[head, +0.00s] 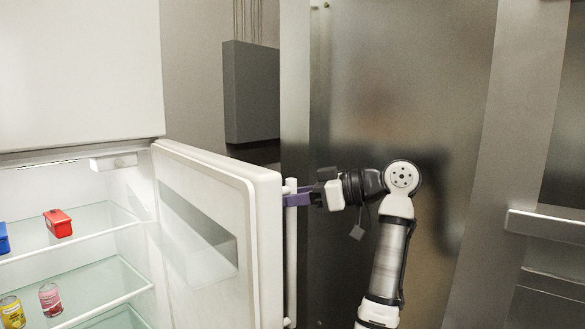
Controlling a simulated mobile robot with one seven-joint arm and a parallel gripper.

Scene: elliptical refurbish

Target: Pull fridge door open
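The white fridge door (262,235) stands open, swung out from the fridge body with its inner side facing left. Its handle (291,262) is a white vertical bar on the outer face, at the door's free edge. My gripper (297,198) comes from the right with its purple fingers at the upper part of this bar. The fingers appear closed around the bar; the far finger is partly hidden by the bar and the door edge.
A metallic panel (400,90) stands behind my arm. A grey box (251,92) hangs behind the door.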

